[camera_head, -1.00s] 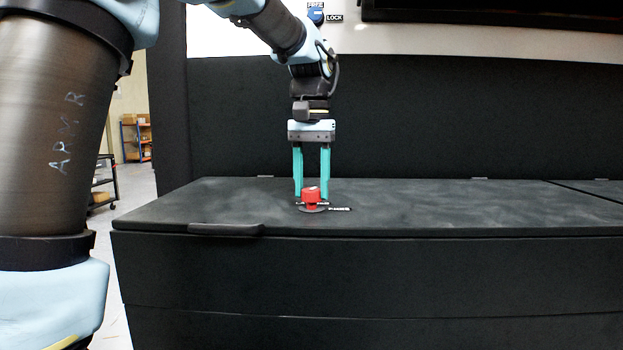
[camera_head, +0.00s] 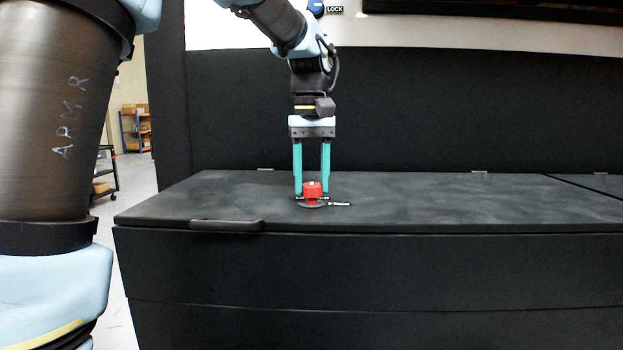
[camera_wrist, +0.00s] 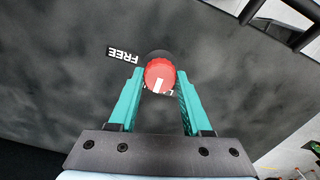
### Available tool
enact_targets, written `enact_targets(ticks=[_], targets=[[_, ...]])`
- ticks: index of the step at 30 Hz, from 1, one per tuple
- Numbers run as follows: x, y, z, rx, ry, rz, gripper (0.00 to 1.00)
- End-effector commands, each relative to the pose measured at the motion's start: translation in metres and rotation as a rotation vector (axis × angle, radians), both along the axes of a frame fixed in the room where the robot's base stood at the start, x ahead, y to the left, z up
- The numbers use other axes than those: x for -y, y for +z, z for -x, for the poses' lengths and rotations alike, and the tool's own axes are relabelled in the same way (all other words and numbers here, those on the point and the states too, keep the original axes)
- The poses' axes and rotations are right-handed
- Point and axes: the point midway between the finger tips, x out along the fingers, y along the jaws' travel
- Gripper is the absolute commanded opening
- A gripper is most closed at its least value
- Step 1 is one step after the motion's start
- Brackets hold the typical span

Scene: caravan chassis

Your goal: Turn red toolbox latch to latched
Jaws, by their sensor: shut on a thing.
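The red latch knob (camera_head: 312,190) stands on a dark round base on top of the black box lid. A white mark shows on its top in the wrist view (camera_wrist: 159,76). A black "FREE" label (camera_wrist: 124,54) lies beside it on the lid, and a second label is mostly hidden under the knob. My gripper (camera_head: 312,188) points straight down with its two teal fingers on either side of the knob. In the wrist view my gripper (camera_wrist: 159,84) is shut on the red knob, and the white mark points toward the palm, slightly left.
The black lid (camera_head: 420,195) is flat and clear around the knob. A dark handle (camera_head: 226,225) sits at its front left edge. A black panel (camera_head: 420,115) rises behind, with a blue knob (camera_head: 316,8) and a "LOCK" label above it.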

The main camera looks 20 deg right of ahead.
Motion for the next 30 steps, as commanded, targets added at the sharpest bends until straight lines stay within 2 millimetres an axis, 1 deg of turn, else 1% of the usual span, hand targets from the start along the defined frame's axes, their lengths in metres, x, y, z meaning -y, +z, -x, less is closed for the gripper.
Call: enact_targets(ticks=[8,9,17,26,29,30], targets=[[0.0,0.0,0.0,0.001,0.003,0.001,0.0],[0.0,0.0,0.0,0.001,0.002,0.001,0.5],[0.0,0.0,0.0,0.0,0.001,0.0,0.79],[0.0,0.003,0.0,0.002,0.001,0.001,0.79],[0.001,0.012,-0.001,0.003,0.001,0.003,0.79],[0.001,0.018,-0.001,0.004,0.001,0.004,0.79]])
